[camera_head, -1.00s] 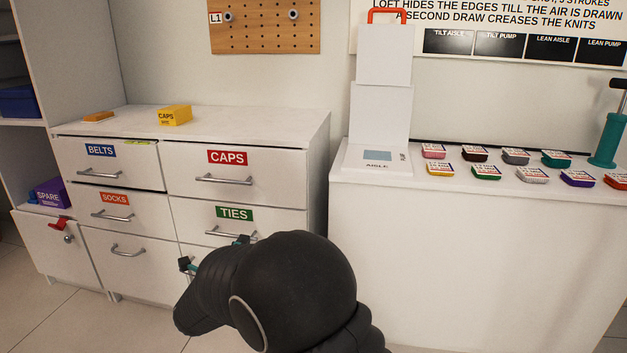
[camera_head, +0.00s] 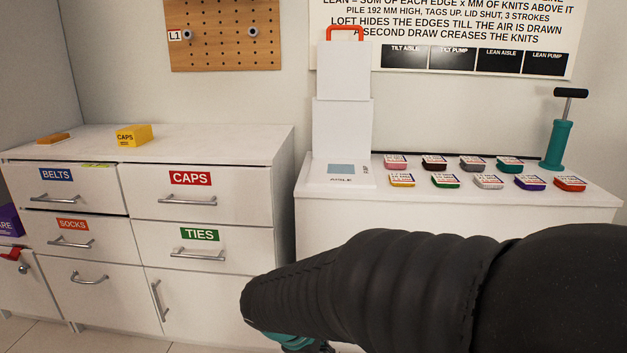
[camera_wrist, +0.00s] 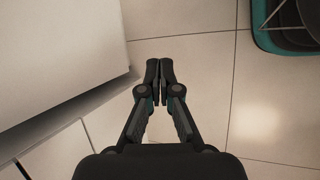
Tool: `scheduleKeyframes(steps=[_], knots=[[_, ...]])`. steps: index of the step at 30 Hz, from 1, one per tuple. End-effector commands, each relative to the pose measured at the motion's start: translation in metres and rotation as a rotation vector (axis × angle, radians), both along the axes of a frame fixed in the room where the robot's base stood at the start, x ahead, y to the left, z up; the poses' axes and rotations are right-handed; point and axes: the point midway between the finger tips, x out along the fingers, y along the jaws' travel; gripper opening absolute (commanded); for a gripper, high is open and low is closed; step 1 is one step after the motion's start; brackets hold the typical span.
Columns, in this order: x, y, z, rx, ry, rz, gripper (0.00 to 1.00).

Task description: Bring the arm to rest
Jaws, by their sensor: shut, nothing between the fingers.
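My gripper (camera_wrist: 160,84) shows in the wrist view, with its two fingers together and nothing between them. It hangs over the tiled floor (camera_wrist: 195,60), beside a pale cabinet side (camera_wrist: 65,45) at the left of that view. In the head view my dark arm reaches across the lower right, in front of the white counter (camera_head: 455,215). The gripper's fingertips are hidden there behind the arm, below the frame's bottom edge.
A white drawer cabinet (camera_head: 215,149) stands at the left, with the BELTS drawer (camera_head: 85,184) slightly open. Several coloured packets, a white stand (camera_head: 341,130) and a teal pump (camera_head: 558,140) are on the counter. Floor is clear around the fingers in the wrist view.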

Motion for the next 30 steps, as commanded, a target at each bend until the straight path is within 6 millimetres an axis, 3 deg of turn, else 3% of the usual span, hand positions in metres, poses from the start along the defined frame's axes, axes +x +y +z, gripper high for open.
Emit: scheduleKeyframes(steps=[1, 6, 12, 21, 27, 30], knots=[[-0.012, -0.013, 0.011, 0.079, -0.02, -0.122, 0.0], [-0.051, -0.038, 0.033, 0.322, -0.07, -0.496, 0.0], [-0.087, -0.06, 0.062, 0.565, -0.127, -0.826, 0.0], [-0.124, -0.101, 0.11, 0.804, -0.28, -1.066, 0.0], [-0.134, -0.129, 0.14, 0.859, -0.413, -1.126, 0.0], [-0.134, -0.135, 0.143, 0.86, -0.433, -1.147, 0.0]])
